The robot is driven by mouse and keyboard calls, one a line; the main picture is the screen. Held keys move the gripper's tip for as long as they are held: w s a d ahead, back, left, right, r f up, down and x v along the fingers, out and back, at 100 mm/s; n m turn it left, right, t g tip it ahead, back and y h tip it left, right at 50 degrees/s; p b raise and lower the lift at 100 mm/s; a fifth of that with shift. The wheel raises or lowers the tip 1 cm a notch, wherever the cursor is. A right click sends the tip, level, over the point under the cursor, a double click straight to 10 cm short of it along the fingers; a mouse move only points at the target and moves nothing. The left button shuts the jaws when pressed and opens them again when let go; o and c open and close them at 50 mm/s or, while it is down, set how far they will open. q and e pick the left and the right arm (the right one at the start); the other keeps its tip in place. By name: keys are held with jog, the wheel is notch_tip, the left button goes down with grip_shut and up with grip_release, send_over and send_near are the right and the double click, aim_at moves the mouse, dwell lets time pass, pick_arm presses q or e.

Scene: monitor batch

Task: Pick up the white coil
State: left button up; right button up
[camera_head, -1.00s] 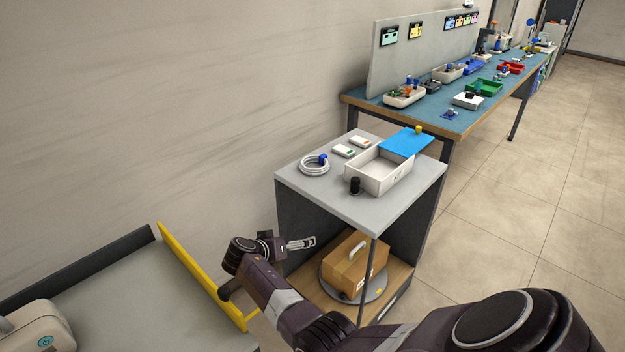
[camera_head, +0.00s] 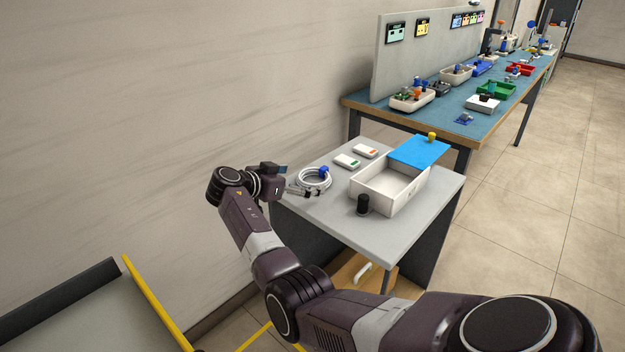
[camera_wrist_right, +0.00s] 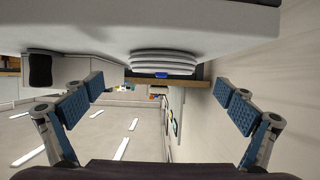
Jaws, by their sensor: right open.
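The white coil (camera_head: 326,184) lies on the left part of the grey cabinet top (camera_head: 400,232), with a blue piece on its back edge. In the right wrist view the coil (camera_wrist_right: 163,62) is seen edge-on as stacked white loops, ahead and centred between the fingers. My right gripper (camera_head: 305,191) is at the cabinet's left edge, level with the coil's near side. In the right wrist view its two blue-padded fingers (camera_wrist_right: 160,100) are wide apart with nothing between them. I cannot tell whether a fingertip touches the coil. My left gripper is not in view.
An open white bin (camera_head: 372,197), a black cylinder (camera_head: 363,205), two small white boxes (camera_head: 347,161) and a blue panel (camera_head: 420,151) share the cabinet top. The wall is close behind. A workbench (camera_head: 440,126) with trays stands beyond.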

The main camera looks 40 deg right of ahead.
aim_at(321, 176)
jog(key=x, duration=0.4)
jog(key=shift+w+d+f, duration=0.15)
jog(key=shift+d, duration=0.05)
jog(key=shift+c, duration=0.3)
jog(key=c, duration=1.3)
